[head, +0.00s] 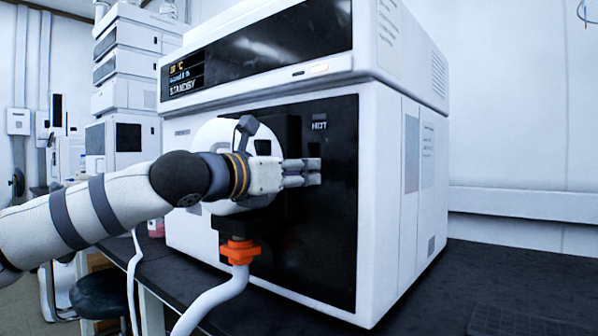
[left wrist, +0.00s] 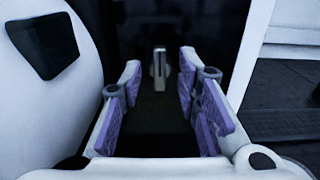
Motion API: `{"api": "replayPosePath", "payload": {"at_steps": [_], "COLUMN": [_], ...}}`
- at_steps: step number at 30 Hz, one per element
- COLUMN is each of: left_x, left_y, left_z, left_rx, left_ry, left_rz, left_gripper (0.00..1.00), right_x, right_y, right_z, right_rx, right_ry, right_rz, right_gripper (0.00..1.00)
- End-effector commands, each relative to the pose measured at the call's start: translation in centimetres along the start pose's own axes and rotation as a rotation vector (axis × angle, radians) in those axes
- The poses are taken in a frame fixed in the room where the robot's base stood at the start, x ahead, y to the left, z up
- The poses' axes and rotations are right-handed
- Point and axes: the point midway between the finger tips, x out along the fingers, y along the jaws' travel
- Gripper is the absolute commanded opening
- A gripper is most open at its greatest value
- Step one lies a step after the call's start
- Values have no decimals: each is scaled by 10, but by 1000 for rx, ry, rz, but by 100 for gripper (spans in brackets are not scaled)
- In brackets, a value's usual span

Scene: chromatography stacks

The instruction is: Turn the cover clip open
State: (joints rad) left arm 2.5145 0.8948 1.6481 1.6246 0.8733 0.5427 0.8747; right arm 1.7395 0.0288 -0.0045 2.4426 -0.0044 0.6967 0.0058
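A small upright metallic piece, which looks like the cover clip (left wrist: 160,66), stands out from the black front panel (head: 338,235) in the left wrist view. It appears ahead of and between the fingers of my left gripper (left wrist: 160,100), with dark space around it. In the head view my left gripper (head: 314,172) reaches across the panel and hides the clip. Its fingers are apart and hold nothing. A round white cover (head: 217,136) with a dark grey tab (head: 247,126) is partly hidden behind my wrist. My right gripper is in neither view.
The large white instrument (head: 384,230) stands on a dark bench (head: 480,275). An orange fitting (head: 239,251) with a thick white hose (head: 222,292) hangs below my left wrist. A stack of white modules (head: 122,95) stands behind at left. The bench at right is mostly clear.

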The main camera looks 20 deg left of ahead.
Motion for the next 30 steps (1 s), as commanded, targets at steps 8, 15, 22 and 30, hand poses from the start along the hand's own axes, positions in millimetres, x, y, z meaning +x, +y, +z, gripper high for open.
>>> {"api": "replayPosePath", "payload": {"at_steps": [8, 15, 22, 30], "left_x": [2, 2, 1, 1], "left_y": [0, 0, 0, -1], "left_z": [0, 0, 1, 4], "left_rx": [0, 0, 18, 156], "left_ry": [0, 0, -1, -2], "left_rz": [0, 0, 0, -1], "left_gripper": [25, 0, 0, 0], "right_x": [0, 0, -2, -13], "right_y": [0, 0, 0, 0], "right_z": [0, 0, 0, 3], "right_rx": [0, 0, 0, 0], "right_ry": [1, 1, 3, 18], "right_rz": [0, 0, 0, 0], "right_gripper": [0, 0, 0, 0]}}
